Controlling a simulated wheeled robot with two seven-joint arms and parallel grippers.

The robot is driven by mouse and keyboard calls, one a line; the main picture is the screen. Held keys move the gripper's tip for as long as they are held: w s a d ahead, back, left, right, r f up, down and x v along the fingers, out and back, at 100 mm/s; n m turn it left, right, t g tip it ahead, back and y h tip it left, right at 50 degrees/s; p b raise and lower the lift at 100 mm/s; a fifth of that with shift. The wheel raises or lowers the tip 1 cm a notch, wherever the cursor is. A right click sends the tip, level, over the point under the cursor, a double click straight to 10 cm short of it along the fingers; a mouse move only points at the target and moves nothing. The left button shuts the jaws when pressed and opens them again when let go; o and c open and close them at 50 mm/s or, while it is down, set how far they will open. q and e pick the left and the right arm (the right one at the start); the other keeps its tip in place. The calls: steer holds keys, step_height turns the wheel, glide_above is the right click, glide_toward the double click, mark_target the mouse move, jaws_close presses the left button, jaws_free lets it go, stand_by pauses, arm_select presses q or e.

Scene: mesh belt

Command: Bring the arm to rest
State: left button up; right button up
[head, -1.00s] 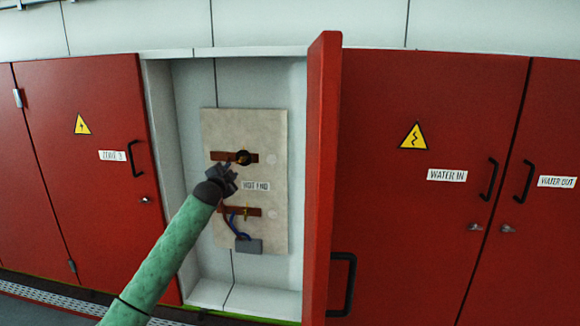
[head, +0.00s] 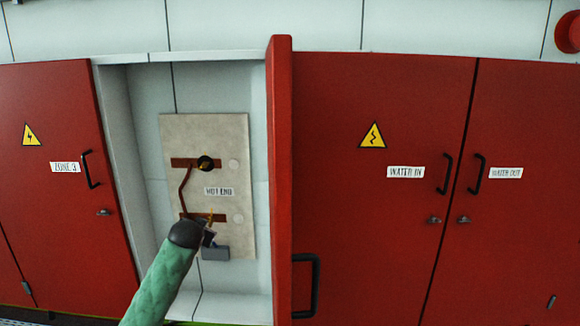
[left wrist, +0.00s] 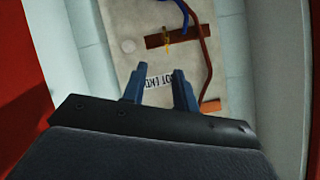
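My left arm (head: 163,282) comes in from the lower left in the head view, and its gripper (head: 209,236) is in front of the lower part of a beige panel inside an open red cabinet. In the left wrist view the two blue fingers of the left gripper (left wrist: 157,70) are apart with nothing between them. Behind them is the panel (left wrist: 128,15) with its "HOT END" label (left wrist: 157,82). In the head view the gripper covers part of the lower brown bar (head: 192,216). My right gripper is not in view.
The open red door (head: 279,180) stands edge-on right of the cabinet opening, with a black handle (head: 307,285). The panel carries an upper bar with a dark ring (head: 205,163), a red-brown wire (head: 183,187) and a grey block (head: 216,254). Closed red doors (head: 380,230) flank the opening.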

arm_select(q)
steer(key=s+d+f+n+g+h, duration=0.1)
steer(key=s+d+f+g, duration=0.25)
steer(key=s+f, duration=1.15)
steer(key=s+d+f+g+h, duration=0.15)
steer(key=s+d+f, duration=0.35)
steer(key=s+f, duration=0.95)
steer(key=s+d+f+g, duration=0.1)
steer(key=s+f+g, duration=0.1)
steer(key=s+f, duration=0.5)
steer(key=s+d+f+g, duration=0.1)
steer(key=s+f+g, duration=0.1)
steer(key=s+f, duration=0.5)
steer(key=s+d+f+n+g, duration=0.1)
steer(key=s+f, duration=0.6)
steer(key=s, duration=0.9)
steer(key=shift+d+g, duration=0.5)
